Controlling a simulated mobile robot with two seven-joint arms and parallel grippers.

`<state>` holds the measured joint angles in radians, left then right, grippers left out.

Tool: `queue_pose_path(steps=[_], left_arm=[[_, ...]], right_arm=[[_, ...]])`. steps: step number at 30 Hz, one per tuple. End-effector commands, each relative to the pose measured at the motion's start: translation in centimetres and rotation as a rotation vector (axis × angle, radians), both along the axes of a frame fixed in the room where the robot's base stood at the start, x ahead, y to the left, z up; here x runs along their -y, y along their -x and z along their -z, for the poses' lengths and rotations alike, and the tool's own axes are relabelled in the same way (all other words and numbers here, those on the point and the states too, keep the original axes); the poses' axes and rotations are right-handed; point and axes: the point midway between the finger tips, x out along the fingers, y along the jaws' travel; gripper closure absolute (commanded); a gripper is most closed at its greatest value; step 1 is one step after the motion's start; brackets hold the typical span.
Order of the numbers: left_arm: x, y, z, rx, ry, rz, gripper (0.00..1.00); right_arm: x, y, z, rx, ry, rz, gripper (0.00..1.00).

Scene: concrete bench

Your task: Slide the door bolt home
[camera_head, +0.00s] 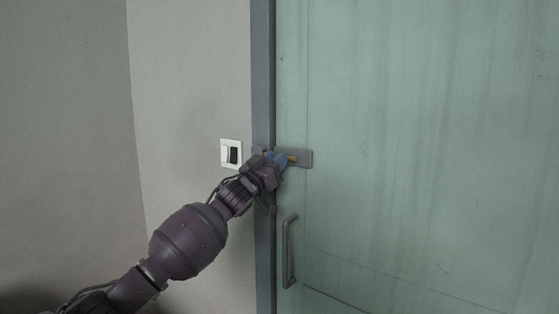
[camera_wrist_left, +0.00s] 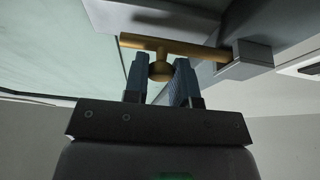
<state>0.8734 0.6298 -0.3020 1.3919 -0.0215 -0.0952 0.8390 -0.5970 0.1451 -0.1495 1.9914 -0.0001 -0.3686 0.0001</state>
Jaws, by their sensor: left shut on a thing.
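The brass bolt (camera_wrist_left: 195,50) is a round bar with a knob (camera_wrist_left: 160,71), lying across the top of the left wrist view. In the head view a short piece of the bolt (camera_head: 292,159) shows on its grey plate (camera_head: 306,158) on the door. My left gripper (camera_head: 280,159) is at the bolt, its blue fingers shut on the knob; these fingers (camera_wrist_left: 160,63) also show in the left wrist view. The bolt's right end there meets a grey keeper block (camera_wrist_left: 238,65); how deep it sits is hidden. My right gripper is out of view.
The pale green door (camera_head: 420,120) stands in a grey frame (camera_head: 263,80), with a handle (camera_head: 287,252) below the bolt. A light switch (camera_head: 231,153) is on the wall just left of the frame, close to my left wrist.

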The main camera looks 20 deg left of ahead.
Motion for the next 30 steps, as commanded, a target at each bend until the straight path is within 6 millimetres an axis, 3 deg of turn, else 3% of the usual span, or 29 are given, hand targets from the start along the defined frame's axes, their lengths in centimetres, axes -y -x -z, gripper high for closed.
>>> queue_pose_path(steps=[11, 12, 16, 30], left_arm=[[-0.5, -0.2, 0.0, 0.000, 0.002, -0.001, 1.00], [-0.5, -0.2, 0.0, 0.000, 0.002, -0.001, 0.71], [-0.5, -0.2, 0.0, 0.000, 0.002, -0.001, 0.51], [-0.9, 0.9, 0.6, 0.000, 0.001, -0.001, 0.51]], right_arm=[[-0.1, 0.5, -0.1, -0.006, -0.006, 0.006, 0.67], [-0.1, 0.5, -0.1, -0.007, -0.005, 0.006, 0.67], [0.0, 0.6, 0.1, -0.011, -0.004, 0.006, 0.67], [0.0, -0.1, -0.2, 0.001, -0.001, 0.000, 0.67]])
